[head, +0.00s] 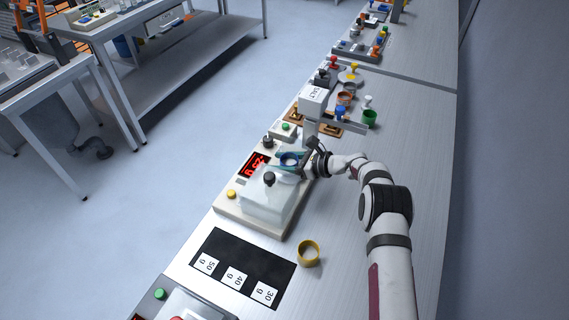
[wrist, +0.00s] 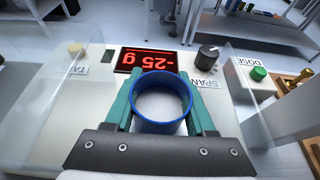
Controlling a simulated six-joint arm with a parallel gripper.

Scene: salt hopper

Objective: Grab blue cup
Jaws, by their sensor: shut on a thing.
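The blue cup (wrist: 162,127) is between the two teal fingers of my gripper (wrist: 161,104), which is shut on its sides. Its round open top faces the wrist camera. Its inside looks pale, and I cannot tell whether it holds anything. In the head view the blue cup (head: 290,161) and my gripper (head: 289,163) are over the far part of the scale (head: 229,212), near its red display (head: 254,166). The display reads -25 g in the wrist view. I cannot tell whether the cup touches the scale.
A clear box (head: 262,211) with a dark knob covers the near part of the scale. The salt hopper (head: 313,101) stands just beyond my gripper. A yellow cup (head: 309,253) stands beside the black mat (head: 217,246) with weight labels. A green cup (head: 370,119) stands farther back.

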